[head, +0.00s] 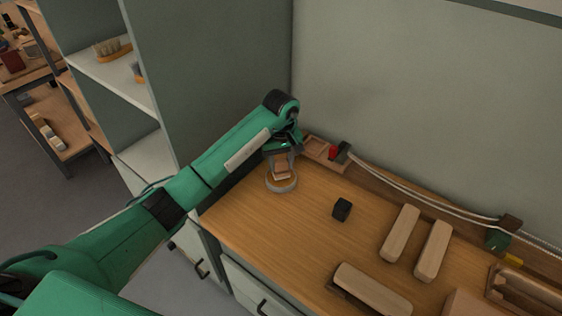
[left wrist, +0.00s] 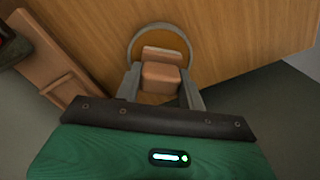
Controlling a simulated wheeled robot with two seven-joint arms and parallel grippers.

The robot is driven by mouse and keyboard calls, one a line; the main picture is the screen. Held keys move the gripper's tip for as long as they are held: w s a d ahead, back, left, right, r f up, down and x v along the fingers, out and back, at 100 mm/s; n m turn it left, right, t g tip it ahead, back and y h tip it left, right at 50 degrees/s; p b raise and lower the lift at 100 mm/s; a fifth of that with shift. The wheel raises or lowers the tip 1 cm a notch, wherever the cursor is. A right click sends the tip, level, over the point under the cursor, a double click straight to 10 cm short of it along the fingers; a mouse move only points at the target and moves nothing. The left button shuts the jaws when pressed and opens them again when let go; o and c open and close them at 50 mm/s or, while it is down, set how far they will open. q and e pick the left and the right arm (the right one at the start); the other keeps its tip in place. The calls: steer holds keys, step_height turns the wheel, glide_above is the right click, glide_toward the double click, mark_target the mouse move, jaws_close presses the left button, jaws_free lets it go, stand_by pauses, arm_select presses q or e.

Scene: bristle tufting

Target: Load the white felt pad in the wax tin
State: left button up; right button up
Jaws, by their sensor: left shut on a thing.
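The wax tin (head: 282,190) is a round, pale-rimmed shape near the back left of the wooden bench. Its rim also shows as a grey ring in the left wrist view (left wrist: 131,45), with an amber-brown inside. My left gripper (head: 281,168) points down over the tin and is shut on a tan, stepped block (left wrist: 161,77). The block overlaps the tin in both views; I cannot tell whether it touches the tin's contents. No white pad face shows; any pad under the block is hidden. My right gripper is not in view.
A black block (head: 342,209) stands right of the tin. Pale wooden blocks (head: 401,233) lie farther right. A wooden tray (head: 316,148) with a red item (head: 333,152) sits behind the tin against the wall. A grey shelf unit (head: 150,100) stands left. The bench front near the tin is clear.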

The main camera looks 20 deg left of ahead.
mark_target(280, 161)
arm_select(q)
steer(key=shift+f, duration=0.4)
steer(key=shift+s+a+f+b, duration=0.2)
steer(key=shift+f+b, duration=0.2)
steer(key=shift+b, duration=0.25)
stand_by(0.4)
steer(key=shift+w+d+r+p, duration=0.15)
steer(key=shift+r+p, duration=0.3)
steer(key=shift+r, duration=0.3)
steer(key=shift+w+d+r+p, duration=0.1)
steer(key=shift+r+p, duration=0.3)
steer(key=shift+r, duration=0.35)
steer(key=shift+s+a+r+p, duration=0.15)
steer(key=shift+r+p, duration=0.25)
steer(key=shift+r, duration=0.4)
step_height(280, 161, up, 2)
steer(key=shift+p, duration=0.45)
steer(key=shift+r, duration=0.35)
